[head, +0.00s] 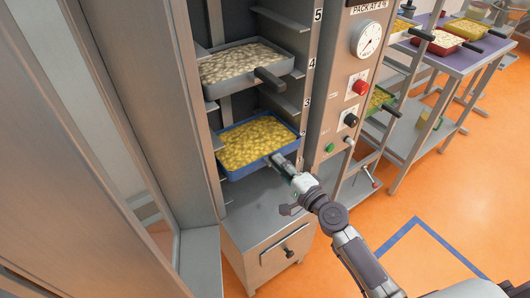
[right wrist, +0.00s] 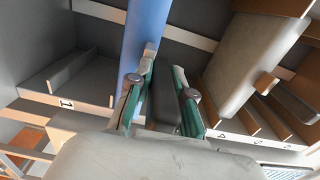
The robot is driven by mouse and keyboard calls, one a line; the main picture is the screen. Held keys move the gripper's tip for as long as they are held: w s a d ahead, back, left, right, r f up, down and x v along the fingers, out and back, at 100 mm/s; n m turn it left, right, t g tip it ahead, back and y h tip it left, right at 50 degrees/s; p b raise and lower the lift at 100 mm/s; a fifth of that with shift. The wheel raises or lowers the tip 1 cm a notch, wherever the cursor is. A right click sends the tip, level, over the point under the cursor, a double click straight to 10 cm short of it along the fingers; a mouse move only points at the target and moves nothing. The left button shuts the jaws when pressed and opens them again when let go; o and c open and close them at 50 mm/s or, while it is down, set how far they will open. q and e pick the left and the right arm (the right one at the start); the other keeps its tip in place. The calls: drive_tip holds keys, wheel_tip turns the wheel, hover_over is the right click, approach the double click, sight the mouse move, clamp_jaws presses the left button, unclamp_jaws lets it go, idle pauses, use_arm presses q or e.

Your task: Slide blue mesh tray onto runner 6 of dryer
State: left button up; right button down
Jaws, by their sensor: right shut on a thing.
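The blue tray (head: 245,172), filled with yellow pieces, is inside the open dryer cabinet (head: 205,158), below the runner labelled 3. It looks about level; whether it rests on a runner cannot be told. My right gripper (head: 284,167) is shut on the tray's handle at its front right. In the right wrist view, the blue tray wall (right wrist: 148,35) rises beyond the fingers, with the dark handle (right wrist: 164,112) between them. Labels 3, 4 and 5 show on the right post; label 6 is out of view. My left gripper is not in view.
A grey tray (head: 222,90) of pale pieces, with a dark handle sticking out, sits above the blue tray. A control panel (head: 348,88) with gauge and knobs stands right of the opening. A drawer unit (head: 270,245) is below. A table (head: 455,60) with trays stands farther right.

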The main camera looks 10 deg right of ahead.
drive_tip(key=b+v, duration=0.5)
drive_tip(key=v, duration=0.9)
drive_tip(key=shift+s+r, duration=0.2)
drive_tip(key=shift+s, duration=0.05)
drive_tip(key=shift+d, duration=0.1)
drive_tip(key=b+v, duration=0.2)
drive_tip(key=v, duration=0.1)
drive_tip(key=shift+r, duration=0.1)
idle(0.4)
